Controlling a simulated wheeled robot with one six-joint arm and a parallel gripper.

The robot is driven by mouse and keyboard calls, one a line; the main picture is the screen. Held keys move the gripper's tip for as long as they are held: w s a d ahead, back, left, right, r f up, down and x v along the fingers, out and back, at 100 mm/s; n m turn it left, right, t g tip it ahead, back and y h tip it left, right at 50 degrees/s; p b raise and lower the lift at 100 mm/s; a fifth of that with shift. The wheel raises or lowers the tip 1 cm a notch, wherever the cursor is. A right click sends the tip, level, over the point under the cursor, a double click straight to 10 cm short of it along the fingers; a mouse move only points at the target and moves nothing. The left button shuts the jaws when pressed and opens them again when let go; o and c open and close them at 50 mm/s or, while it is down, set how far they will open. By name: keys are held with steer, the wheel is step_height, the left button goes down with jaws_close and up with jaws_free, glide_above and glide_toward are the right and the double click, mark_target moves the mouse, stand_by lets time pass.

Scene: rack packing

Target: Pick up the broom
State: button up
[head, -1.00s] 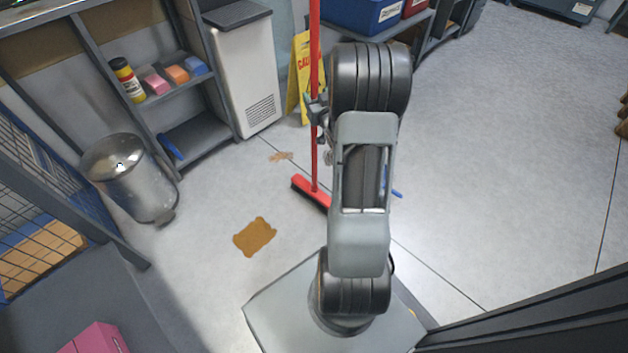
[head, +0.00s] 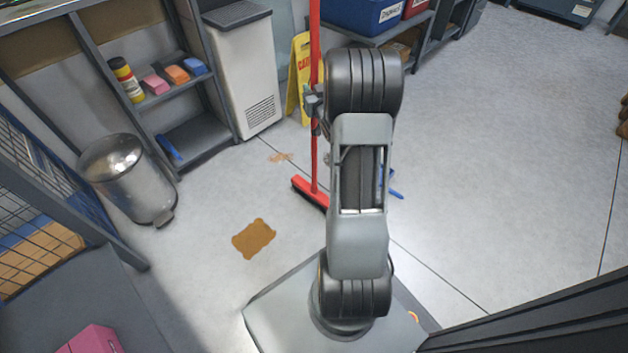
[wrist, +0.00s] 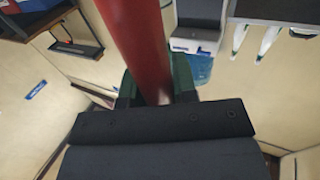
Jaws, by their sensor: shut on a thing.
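A red broom (head: 314,50) stands upright in the head view, its long handle running up out of the picture and its red head (head: 308,192) low over the floor. I cannot tell whether the head touches the floor. My gripper (head: 315,103) is at the handle, partly hidden behind my arm. In the wrist view the thick red handle (wrist: 135,40) passes between the dark green fingers of my gripper (wrist: 158,92), which are shut on it. The right part of the broom head is hidden by my arm.
A brown stain (head: 254,237) lies on the floor, with a metal bin (head: 128,180) to its left. A yellow caution sign (head: 298,85) and a grey-white unit (head: 246,75) stand behind the broom. A blue item (head: 393,190) lies right of my arm.

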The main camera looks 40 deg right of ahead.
jaws_close()
steer(key=shift+r, duration=0.1)
